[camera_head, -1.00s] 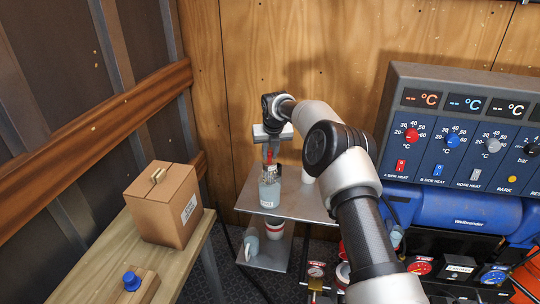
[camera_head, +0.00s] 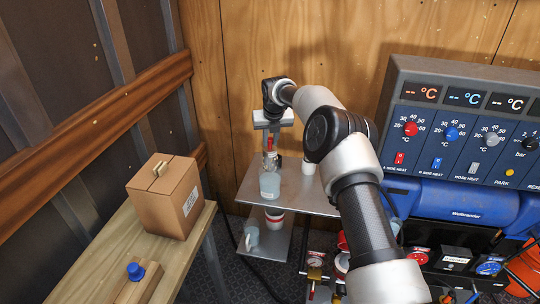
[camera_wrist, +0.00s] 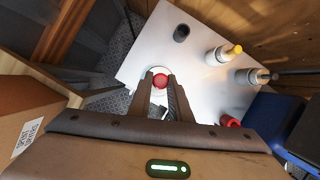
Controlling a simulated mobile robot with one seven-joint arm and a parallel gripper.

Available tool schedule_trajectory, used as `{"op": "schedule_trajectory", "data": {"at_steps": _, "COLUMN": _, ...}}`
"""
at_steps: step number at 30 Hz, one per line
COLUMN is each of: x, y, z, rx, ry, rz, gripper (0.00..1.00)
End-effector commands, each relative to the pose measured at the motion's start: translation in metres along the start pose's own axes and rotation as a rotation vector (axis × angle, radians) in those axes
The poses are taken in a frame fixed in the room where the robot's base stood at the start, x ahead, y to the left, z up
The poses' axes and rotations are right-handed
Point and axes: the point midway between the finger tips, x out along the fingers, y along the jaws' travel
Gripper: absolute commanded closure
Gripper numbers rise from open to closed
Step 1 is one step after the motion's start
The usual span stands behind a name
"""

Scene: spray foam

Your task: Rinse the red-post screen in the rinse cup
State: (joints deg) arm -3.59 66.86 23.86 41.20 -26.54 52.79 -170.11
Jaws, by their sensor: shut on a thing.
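The rinse cup (camera_head: 270,185) is a clear cup with pale blue liquid and a white label, standing upright on the metal shelf stand. My gripper (camera_head: 270,140) is above it, pointing down, shut on the red post of the screen. The red post (camera_head: 269,146) shows just under the gripper in the head view. The screen (camera_head: 268,160) hangs below it at the cup's mouth; I cannot tell how far its lower end is inside. In the wrist view the post's red top (camera_wrist: 160,80) sits between my fingertips, over a pale round rim; the screen is hidden there.
The stand's top (camera_head: 310,197) also holds a dark cylinder (camera_wrist: 181,33), two pale bottles (camera_wrist: 222,54) and a red item (camera_wrist: 228,121). Cups (camera_head: 274,217) stand on its lower shelf. A cardboard box (camera_head: 165,197) is on the left bench; the control panel (camera_head: 470,130) is right.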

Motion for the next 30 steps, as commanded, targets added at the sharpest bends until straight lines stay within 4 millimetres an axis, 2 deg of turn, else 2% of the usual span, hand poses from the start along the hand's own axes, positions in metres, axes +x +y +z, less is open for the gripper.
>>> {"op": "schedule_trajectory", "data": {"at_steps": 5, "x": 0.007, "y": 0.0, "z": -0.003, "rx": 0.0, "ry": 0.0, "rz": 0.0, "gripper": 1.0}}
{"op": "schedule_trajectory", "data": {"at_steps": 30, "x": 0.07, "y": 0.0, "z": -0.029, "rx": 0.0, "ry": 0.001, "rz": 0.0, "gripper": 1.0}}
